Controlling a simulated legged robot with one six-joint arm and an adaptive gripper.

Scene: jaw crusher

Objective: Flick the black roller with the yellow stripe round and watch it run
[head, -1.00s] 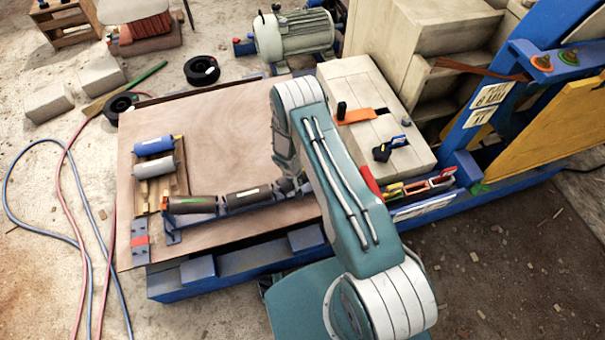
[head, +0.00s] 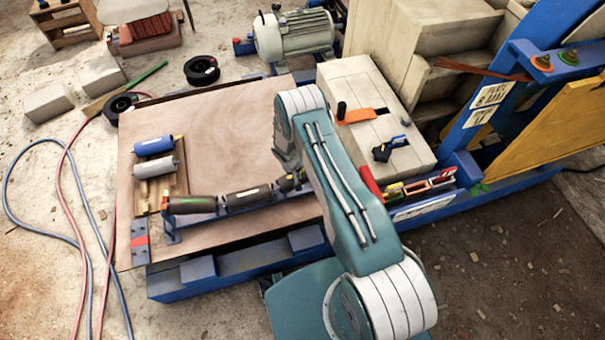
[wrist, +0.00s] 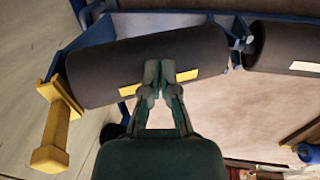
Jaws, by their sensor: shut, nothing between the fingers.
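The black roller with the yellow stripe (wrist: 105,72) lies across the upper middle of the wrist view in a blue frame (wrist: 95,22). Its yellow stripe shows on both sides of my fingertips. My gripper (wrist: 160,70) is shut and empty, its tips in front of the roller at the stripe. I cannot tell whether they touch it. In the head view the same roller (head: 287,184) is at the right end of the row, mostly hidden by my arm. A neighbouring dark roller with a pale stripe (wrist: 290,50) sits to its right in the wrist view.
In the head view, a third roller (head: 192,204) sits at the left end of the row. A blue and a grey roller lie on a wooden pallet (head: 172,185) on the brown sheet (head: 220,125). A pale block (head: 360,95) with clamps stands right of my arm.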

